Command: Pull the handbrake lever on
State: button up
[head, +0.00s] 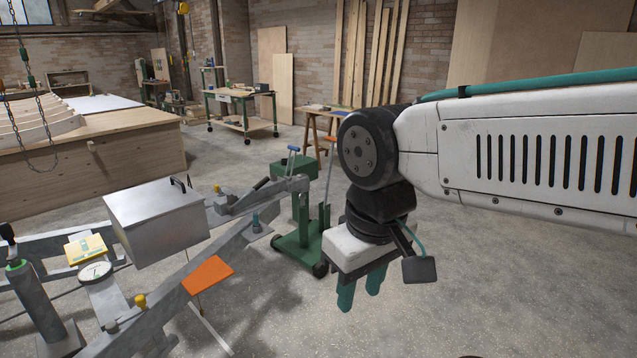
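A grey metal trailer drawbar (215,248) runs from the lower left up to a coupling (297,184) in the head view. A short lever with a black grip (262,184) lies low along the drawbar just behind the coupling; it may be the handbrake lever. Another upright black grip (8,232) is cut off at the left edge, so I cannot tell for certain which is the brake. My gripper (360,289) hangs right of the drawbar, pointing down, apart from both levers. Its two teal fingers are apart with nothing seen between them.
A metal box (157,220) and an orange plate (208,274) are on the drawbar. A green wheeled stand (301,228) is by the coupling, near two upright rods with blue and orange grips. Concrete floor (480,280) at right is clear. A trestle table (325,114) stands behind.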

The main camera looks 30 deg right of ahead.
aim_at(229, 208)
jog(key=u, duration=0.1)
jog(key=i, duration=1.95)
jog(key=z, duration=0.35)
